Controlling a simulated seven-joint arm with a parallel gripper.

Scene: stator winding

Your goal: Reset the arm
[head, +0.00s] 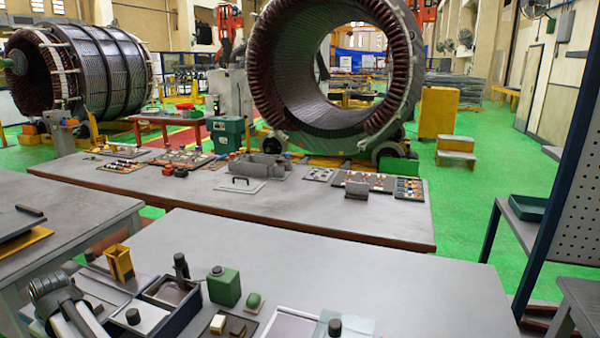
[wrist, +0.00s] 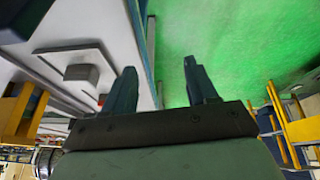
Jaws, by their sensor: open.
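My gripper (wrist: 160,63) shows in the wrist view, with its two dark fingers spread apart. Nothing is between the fingers; past the gap lie a pale table edge and green floor. I cannot make out the gripper in the head view.
In the head view, the near grey table (head: 400,275) carries a green container (head: 223,287), a yellow holder (head: 119,263) and trays at its front left. Its right part is clear. Behind stand a long workbench (head: 300,212) with small parts and a large stator ring (head: 268,75).

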